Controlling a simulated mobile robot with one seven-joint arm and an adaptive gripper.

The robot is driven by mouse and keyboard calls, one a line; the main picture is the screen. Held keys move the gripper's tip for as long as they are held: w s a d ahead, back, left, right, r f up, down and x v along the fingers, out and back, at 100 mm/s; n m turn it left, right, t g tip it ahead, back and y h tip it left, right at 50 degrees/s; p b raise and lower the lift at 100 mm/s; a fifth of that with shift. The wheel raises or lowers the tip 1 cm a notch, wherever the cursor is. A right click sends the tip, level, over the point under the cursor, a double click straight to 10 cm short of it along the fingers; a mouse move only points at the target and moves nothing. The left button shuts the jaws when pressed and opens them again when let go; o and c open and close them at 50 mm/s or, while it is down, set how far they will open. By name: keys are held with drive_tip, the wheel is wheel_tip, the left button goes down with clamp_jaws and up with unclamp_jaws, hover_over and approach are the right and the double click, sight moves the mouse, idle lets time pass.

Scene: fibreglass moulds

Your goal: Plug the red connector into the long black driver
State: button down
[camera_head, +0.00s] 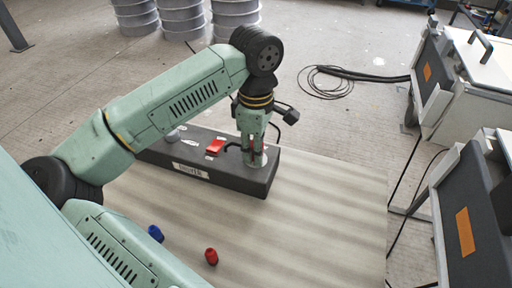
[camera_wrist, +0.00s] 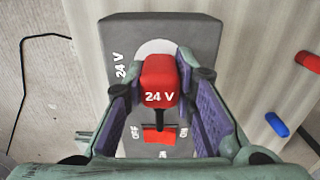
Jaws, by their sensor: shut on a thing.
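The long black driver (camera_head: 232,178) lies on the table, with a white label on its front side. In the wrist view its dark top (camera_wrist: 120,35) carries "24 V" lettering and a pale round patch. My gripper (camera_head: 256,156) is over the driver's right end, pointing down. It is shut on the red connector (camera_wrist: 160,80), a block marked "24 V" with a black cable at its near end. The connector is over the pale round patch. Its underside is hidden, so I cannot tell whether it is seated.
A red rocker switch (camera_head: 215,146) marked OFF and ON is on the driver's top. A blue cylindrical piece (camera_head: 156,233) and a red one (camera_head: 211,256) lie on the table in front. The table's right part is clear. Grey-white machines (camera_head: 470,90) stand at the right.

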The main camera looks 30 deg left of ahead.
drive_tip(key=shift+f, duration=0.15)
drive_tip(key=c, duration=1.2)
unclamp_jaws()
drive_tip(key=shift+c, duration=0.2)
wheel_tip(320, 180, up, 12)
